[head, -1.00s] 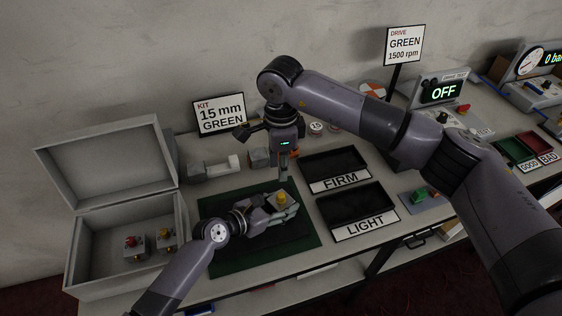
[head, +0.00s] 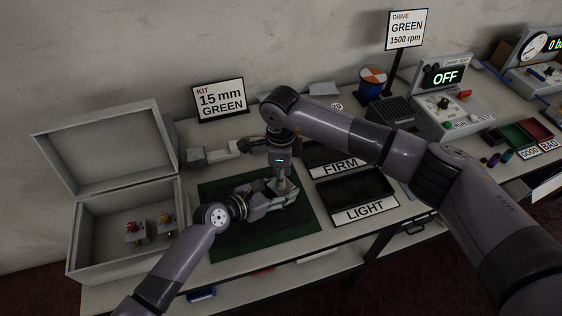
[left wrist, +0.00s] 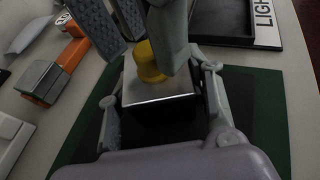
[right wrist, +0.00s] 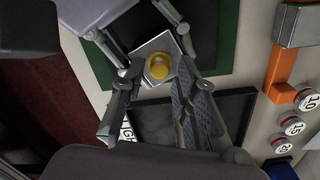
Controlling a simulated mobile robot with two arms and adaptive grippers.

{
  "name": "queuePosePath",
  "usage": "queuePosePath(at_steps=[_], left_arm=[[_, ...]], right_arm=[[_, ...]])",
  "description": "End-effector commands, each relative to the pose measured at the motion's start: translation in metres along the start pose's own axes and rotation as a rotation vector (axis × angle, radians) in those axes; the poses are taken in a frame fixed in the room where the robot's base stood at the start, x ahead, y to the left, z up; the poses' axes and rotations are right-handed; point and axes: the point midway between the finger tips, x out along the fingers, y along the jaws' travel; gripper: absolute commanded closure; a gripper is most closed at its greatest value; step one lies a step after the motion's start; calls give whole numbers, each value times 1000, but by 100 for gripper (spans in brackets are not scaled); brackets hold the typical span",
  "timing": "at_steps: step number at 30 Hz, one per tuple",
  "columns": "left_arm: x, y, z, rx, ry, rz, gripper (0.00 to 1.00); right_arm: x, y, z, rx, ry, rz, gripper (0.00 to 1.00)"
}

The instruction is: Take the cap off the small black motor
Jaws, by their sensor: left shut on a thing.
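The small black motor (left wrist: 165,115) has a dark body, a bright metal top and a yellow cap (left wrist: 148,62) on that top. My left gripper (head: 280,197) is shut on the motor's sides over the green mat (head: 220,247). The cap also shows in the right wrist view (right wrist: 158,67). My right gripper (head: 284,180) points down over the motor, its fingers apart on either side of the cap. In the left wrist view one finger partly covers the cap. In the head view the grippers mostly hide the motor.
An open grey case (head: 76,240) at left holds small motors with red and yellow caps. The black FIRM (head: 325,154) and LIGHT (head: 350,190) trays lie just right of the mat. A drive test stand (head: 445,105) reads OFF. The KIT sign (head: 220,98) reads 15 mm GREEN.

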Motion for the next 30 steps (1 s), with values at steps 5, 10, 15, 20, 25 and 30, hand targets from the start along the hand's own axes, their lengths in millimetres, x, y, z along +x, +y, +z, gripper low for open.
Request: queuePosePath(at_steps=[5, 10, 15, 20, 25, 30], left_arm=[[0, 0, 0, 0, 0, 1, 100], [0, 0, 0, 0, 0, 1, 100], [0, 0, 0, 0, 0, 1, 100], [0, 0, 0, 0, 0, 0, 100], [0, 0, 0, 0, 0, 0, 100], [0, 0, 0, 0, 0, 0, 100]], right_arm=[[13, 0, 0, 0, 0, 0, 72], [15, 0, 0, 0, 0, 0, 72], [15, 0, 0, 0, 0, -1, 74], [15, 0, 0, 0, 0, -1, 85], [15, 0, 0, 0, 0, -1, 96], [15, 0, 0, 0, 0, -1, 100]])
